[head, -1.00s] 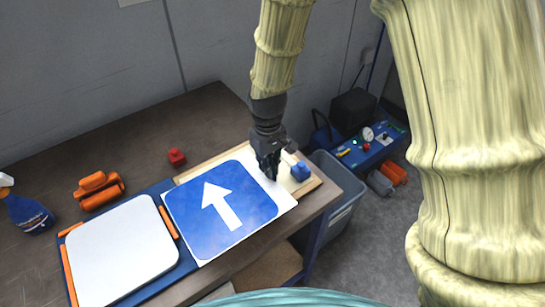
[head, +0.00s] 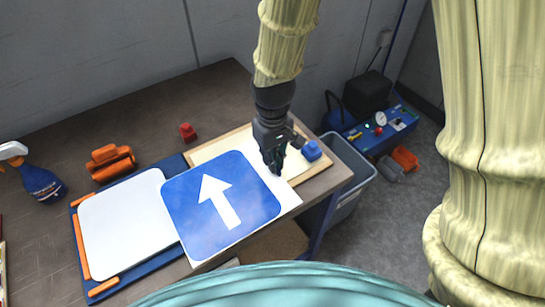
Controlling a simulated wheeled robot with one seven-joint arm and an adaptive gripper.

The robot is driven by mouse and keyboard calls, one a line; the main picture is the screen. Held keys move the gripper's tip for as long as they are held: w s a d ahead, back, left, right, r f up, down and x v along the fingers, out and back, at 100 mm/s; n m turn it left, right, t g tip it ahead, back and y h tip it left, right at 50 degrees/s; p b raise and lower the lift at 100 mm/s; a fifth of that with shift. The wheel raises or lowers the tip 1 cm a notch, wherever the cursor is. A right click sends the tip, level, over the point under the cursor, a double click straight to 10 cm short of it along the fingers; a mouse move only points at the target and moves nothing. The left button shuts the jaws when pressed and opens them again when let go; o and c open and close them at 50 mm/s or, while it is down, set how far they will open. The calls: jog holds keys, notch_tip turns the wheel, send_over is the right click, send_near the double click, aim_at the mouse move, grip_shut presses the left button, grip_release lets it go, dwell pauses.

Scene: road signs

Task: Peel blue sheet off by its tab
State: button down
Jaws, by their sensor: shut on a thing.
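The blue sheet (head: 190,217) is a rounded square with a white arrow, on a white backing (head: 286,196) that shows along its right side. It lies partly over the wooden board (head: 200,153) and the right part of the white plate (head: 118,225), and reaches past the table's front edge. My gripper (head: 275,170) points down at the sheet's upper right edge and is shut on it. The fingertips hide what they pinch, so I cannot make out the tab. I cannot tell how far the sheet is raised.
A blue block (head: 311,150) stands on the board's right end. A red block (head: 187,132), orange roller-like pieces (head: 112,162) and a spray bottle (head: 38,180) stand on the table. The plate lies on a blue base with orange strips (head: 81,247). A grey bin (head: 350,175) is at right.

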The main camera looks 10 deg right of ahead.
jog(key=shift+r, duration=0.3)
jog(key=shift+r+p, duration=0.7)
jog(key=shift+p, duration=0.3)
jog(key=shift+r, duration=0.1)
dwell(0.3)
